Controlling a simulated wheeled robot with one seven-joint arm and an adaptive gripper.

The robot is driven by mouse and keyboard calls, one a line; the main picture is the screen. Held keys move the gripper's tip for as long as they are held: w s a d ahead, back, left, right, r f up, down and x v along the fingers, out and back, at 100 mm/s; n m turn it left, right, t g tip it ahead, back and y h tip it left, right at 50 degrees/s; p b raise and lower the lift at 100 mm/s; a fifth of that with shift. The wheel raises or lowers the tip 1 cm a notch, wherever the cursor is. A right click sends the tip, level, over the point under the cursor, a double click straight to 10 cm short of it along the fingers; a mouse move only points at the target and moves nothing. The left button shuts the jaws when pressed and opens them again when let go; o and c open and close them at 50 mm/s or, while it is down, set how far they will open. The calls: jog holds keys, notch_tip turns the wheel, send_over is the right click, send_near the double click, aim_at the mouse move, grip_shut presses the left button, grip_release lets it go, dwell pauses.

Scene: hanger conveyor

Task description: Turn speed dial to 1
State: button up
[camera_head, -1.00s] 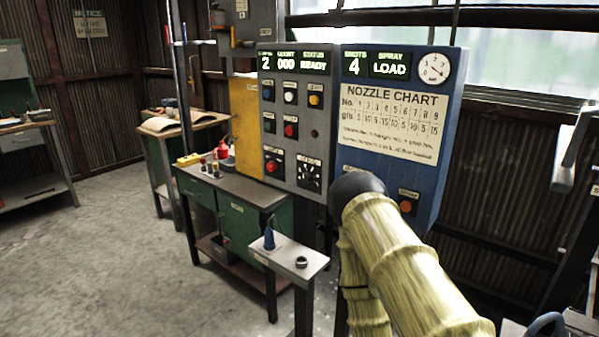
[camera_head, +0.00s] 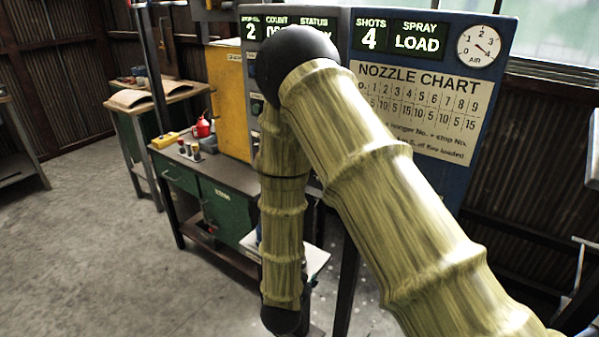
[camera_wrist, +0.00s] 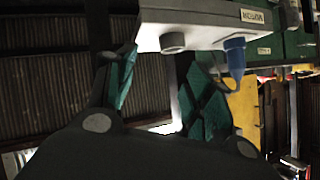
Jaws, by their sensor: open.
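The grey control panel (camera_head: 343,30) stands ahead in the head view, but my arm covers most of its front. The speed dial cannot be made out in either current view. My gripper (camera_wrist: 160,75) shows in the wrist view with its two green fingers apart and nothing between them. It is close to a small pale shelf (camera_wrist: 205,20) with a dark ring (camera_wrist: 172,42) and a blue nozzle-shaped piece (camera_wrist: 235,55) on it, which look upside down there. My gripper is not clearly seen in the head view.
A blue panel (camera_head: 490,55) with a nozzle chart (camera_head: 415,110) and air gauge (camera_head: 479,47) adjoins at right. A green cabinet bench (camera_head: 190,178) with a red can (camera_head: 202,127) stands left. A wooden-topped table (camera_head: 165,97) is behind. Floor at left is clear.

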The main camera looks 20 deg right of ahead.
jog(key=w+a+r+m+t+h+p, duration=0.1)
jog(key=w+r+m+h, duration=0.15)
jog(key=r, duration=0.55)
jog(key=w+a+r+m+h, duration=0.15)
jog(key=r+m, duration=0.25)
jog(key=r, duration=0.5)
jog(key=w+a+r+m+t+h+p, duration=0.1)
jog(key=w+r+m+h, duration=0.15)
jog(key=r, duration=0.55)
jog(key=p+x, duration=0.2)
jog(key=x, duration=0.7)
jog(key=shift+d+r+m+h, duration=0.15)
jog(key=shift+d+m+h, duration=0.3)
jog(key=shift+d, duration=0.1)
jog(key=shift+s, duration=0.15)
jog(key=c, duration=1)
